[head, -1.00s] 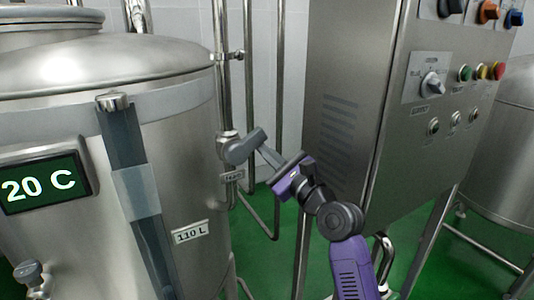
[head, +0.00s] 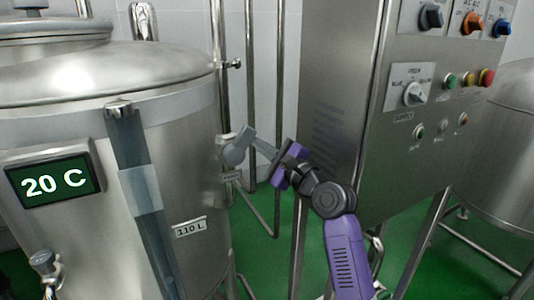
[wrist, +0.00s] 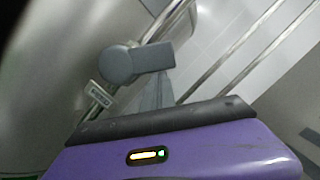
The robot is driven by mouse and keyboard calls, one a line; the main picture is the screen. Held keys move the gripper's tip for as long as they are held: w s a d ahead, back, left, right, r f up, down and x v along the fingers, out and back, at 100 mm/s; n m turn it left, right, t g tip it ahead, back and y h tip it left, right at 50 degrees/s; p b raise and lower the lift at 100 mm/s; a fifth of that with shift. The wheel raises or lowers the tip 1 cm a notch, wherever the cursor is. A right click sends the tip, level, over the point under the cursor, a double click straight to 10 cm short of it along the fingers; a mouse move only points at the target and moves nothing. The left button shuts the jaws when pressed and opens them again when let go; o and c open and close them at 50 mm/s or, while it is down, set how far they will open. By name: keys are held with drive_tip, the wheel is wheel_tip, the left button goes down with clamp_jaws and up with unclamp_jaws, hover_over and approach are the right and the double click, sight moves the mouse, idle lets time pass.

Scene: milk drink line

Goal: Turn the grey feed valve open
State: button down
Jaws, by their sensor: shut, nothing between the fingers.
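The grey feed valve (head: 236,150) sits on the right side of the steel tank, above a small label plate. Its stubby handle slants up to the right in the head view. In the wrist view the valve (wrist: 138,62) is at upper centre-left, with its handle pointing right. My gripper (head: 262,148) is right of the valve, its shut grey fingers reaching toward the handle's end. In the wrist view the fingers (wrist: 154,92) lie just below the handle and appear to touch it; the exact contact is hidden. Nothing is held.
The tank (head: 130,75) bears a 20 C display (head: 53,184) and a 110 L label (head: 190,227). Vertical pipes (head: 250,90) run behind the gripper. A second tank (head: 505,150) is far right.

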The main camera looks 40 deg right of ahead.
sight(248, 134)
drive_tip(key=r+n+p, duration=0.1)
drive_tip(key=n, duration=0.1)
drive_tip(key=a+r+n+p, duration=0.1)
drive_tip(key=n, duration=0.1)
drive_tip(key=shift+w+r+g+y, duration=0.2)
drive_tip(key=shift+g+y, duration=0.2)
drive_tip(key=n+p, duration=0.1)
drive_tip(key=a+r+n+p, duration=0.1)
drive_tip(key=shift+w+n+g, duration=0.15)
drive_tip(key=shift+n+g, duration=0.15)
drive_tip(key=shift+a+n+p, duration=0.25)
drive_tip(key=shift+n+p, duration=0.1)
drive_tip(key=shift+n, duration=0.15)
drive_tip(key=shift+w, duration=0.1)
